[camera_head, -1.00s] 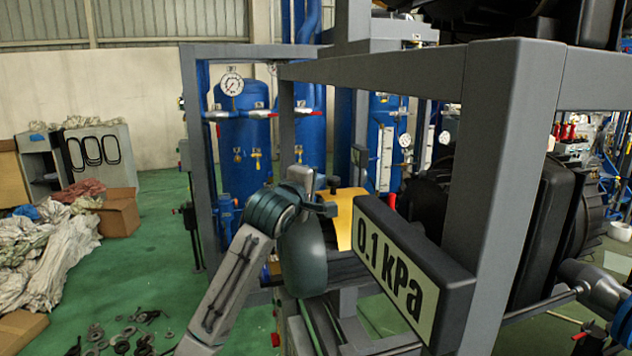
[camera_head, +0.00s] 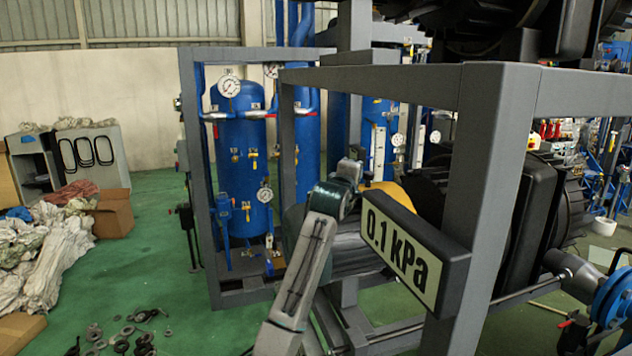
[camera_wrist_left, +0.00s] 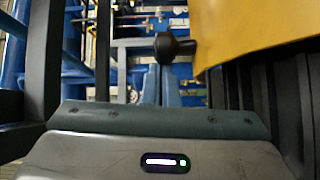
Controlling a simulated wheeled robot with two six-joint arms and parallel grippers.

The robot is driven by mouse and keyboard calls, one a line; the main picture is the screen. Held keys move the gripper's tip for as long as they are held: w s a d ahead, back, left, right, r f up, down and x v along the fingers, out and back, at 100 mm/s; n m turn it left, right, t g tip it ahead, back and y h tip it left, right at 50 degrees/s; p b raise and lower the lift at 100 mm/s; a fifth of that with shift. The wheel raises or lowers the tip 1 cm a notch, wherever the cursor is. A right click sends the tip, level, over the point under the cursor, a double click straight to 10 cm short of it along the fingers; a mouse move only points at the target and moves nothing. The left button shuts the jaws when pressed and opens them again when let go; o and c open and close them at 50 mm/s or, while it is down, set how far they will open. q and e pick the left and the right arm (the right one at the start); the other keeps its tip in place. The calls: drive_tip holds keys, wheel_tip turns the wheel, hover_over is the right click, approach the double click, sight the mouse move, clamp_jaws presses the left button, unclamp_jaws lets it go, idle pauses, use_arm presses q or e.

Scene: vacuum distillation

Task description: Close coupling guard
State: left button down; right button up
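The yellow coupling guard (camera_head: 394,194) shows in the head view behind the 0.1 kPa sign, which hides its lower part. In the left wrist view the guard (camera_wrist_left: 255,32) fills the upper right, with a dark round knob (camera_wrist_left: 174,47) at its left edge. My left arm rises from the bottom of the head view, and its wrist (camera_head: 335,195) is left of the guard. My left gripper (camera_wrist_left: 161,86) has its fingers close together just below the knob in the wrist view. Whether they grip it I cannot tell. My right gripper is not in view.
A grey steel frame (camera_head: 484,160) crosses in front of the work area and carries the 0.1 kPa sign (camera_head: 402,248). A ribbed black machine (camera_head: 530,215) stands at the right. Blue tanks (camera_head: 240,150) stand behind. Green floor is open at the left, with loose metal parts (camera_head: 122,335).

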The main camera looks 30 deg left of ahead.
sight(381, 186)
use_arm(q)
drive_tip(key=w+d, duration=0.4)
drive_tip(key=w, duration=0.1)
drive_tip(key=shift+d+f+b, duration=0.15)
drive_tip(key=shift+b, duration=0.2)
drive_tip(key=shift+w+d, duration=0.35)
drive_tip(key=shift+w, duration=0.05)
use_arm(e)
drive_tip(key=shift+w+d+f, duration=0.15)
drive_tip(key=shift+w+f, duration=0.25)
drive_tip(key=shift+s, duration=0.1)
use_arm(q)
drive_tip(key=shift+a, duration=0.15)
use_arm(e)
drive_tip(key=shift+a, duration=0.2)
